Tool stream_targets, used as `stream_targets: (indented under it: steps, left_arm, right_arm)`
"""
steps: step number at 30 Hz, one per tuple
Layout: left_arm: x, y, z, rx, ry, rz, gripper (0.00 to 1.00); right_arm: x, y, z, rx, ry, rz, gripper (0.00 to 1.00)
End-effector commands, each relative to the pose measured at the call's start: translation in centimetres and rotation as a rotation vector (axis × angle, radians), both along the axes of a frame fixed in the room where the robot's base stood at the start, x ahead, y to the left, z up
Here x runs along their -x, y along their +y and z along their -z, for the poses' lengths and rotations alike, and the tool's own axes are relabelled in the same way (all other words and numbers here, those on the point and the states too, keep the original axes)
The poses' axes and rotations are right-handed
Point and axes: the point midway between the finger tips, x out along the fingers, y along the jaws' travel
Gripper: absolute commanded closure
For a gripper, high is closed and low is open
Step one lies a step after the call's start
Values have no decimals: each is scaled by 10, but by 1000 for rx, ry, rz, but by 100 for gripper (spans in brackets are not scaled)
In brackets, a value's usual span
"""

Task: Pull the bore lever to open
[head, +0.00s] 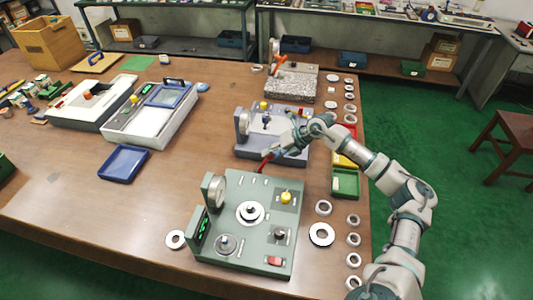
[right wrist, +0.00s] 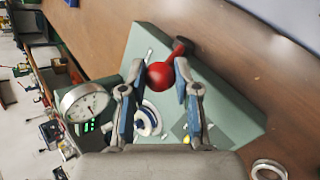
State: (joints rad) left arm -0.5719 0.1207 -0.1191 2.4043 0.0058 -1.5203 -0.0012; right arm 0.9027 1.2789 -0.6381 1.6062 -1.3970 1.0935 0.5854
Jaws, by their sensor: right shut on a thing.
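The bore lever (head: 264,164) is a red lever at the far edge of the grey-green gauge station (head: 248,250). In the right wrist view, its round red knob (right wrist: 160,75) sits between the two fingers. My right gripper (head: 270,154) reaches it from the far right side and is shut on the knob. The station carries a round dial gauge (head: 215,191), a green-lit display (head: 200,228) and a white ring-shaped part (head: 250,212) in the middle. The dial reading is too small to tell. My left gripper is not in view.
A yellow knob (head: 285,197), a black knob (head: 280,234) and a red button (head: 274,261) stand on the station. A second grey gauge station (head: 245,148) is just behind my gripper. Loose rings (head: 321,234) lie to the right, beside a green bin (head: 345,184). Table at left front is clear.

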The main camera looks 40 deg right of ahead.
Motion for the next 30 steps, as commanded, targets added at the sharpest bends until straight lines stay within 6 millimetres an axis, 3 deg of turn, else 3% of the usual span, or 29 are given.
stream_targets:
  steps: [19,20,22,30]
  left_arm:
    - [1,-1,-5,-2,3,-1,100]
    - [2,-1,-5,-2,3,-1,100]
    - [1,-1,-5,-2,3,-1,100]
    - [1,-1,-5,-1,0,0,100]
  right_arm:
    - [9,-7,12,9,24,-3,100]
    - [9,-7,12,9,24,-3,62]
    - [9,-7,12,8,23,-3,44]
    - [7,-6,8,6,15,-1,43]
